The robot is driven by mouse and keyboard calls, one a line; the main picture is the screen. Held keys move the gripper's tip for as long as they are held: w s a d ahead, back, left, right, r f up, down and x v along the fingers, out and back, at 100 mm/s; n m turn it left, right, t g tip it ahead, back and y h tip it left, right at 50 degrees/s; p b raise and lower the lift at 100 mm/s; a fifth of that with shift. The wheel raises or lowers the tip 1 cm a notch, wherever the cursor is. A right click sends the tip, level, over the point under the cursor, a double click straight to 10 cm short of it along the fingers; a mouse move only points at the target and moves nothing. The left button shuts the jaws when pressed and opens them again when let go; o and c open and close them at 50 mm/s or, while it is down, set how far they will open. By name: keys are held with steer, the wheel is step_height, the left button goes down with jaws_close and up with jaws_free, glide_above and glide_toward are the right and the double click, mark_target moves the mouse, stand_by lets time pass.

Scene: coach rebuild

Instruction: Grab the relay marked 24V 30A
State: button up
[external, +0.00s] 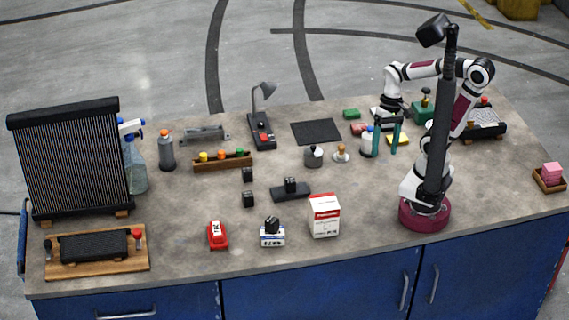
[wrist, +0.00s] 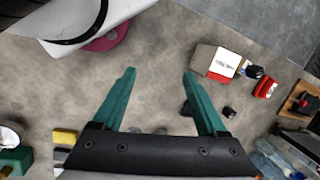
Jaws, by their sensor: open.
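Several small black blocks that look like relays are in the external view; their markings are too small to read. One block (external: 247,175) stands behind another (external: 248,198) at mid-table. A third (external: 291,184) sits on a dark flat base (external: 289,194). A fourth (external: 272,224) is on top of a small white and blue box (external: 272,238); it also shows in the wrist view (wrist: 254,71). My gripper (external: 386,151) is open and empty, its teal fingers pointing down at the right, away from the blocks. Bare tabletop lies between the fingertips in the wrist view (wrist: 159,72).
A red and white carton (external: 325,216) and a red device (external: 217,234) stand near the front edge. A white bottle (external: 368,143) and a wooden-knobbed item (external: 341,153) are near my gripper. A grille panel (external: 70,160) stands far left. The front centre-left has free room.

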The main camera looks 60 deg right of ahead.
steer(key=w+a+m+y, duration=0.5)
steer(key=w+a, duration=0.1)
steer(key=w, duration=0.4)
steer(key=m+t+y, duration=0.4)
steer(key=m+t, duration=0.3)
steer(key=m, duration=0.4)
glide_toward(245, 173)
steer(key=s+r, duration=0.8)
steer(key=s, duration=0.1)
steer(key=w+d+f+m+t, duration=0.1)
steer(key=f, duration=0.1)
steer(key=w+d+f+m+t+h, duration=0.1)
steer(key=w+f+m, duration=0.1)
steer(key=f, duration=0.1)
steer(key=w+d+f+m+h, duration=0.1)
steer(key=w+f, duration=0.1)
steer(key=shift+w+d+f+t, duration=0.2)
steer(key=shift+d+t, duration=0.2)
steer(key=x, duration=1.5)
steer(key=shift+s+a, duration=0.25)
steer(key=shift+a, duration=0.05)
jaws_close()
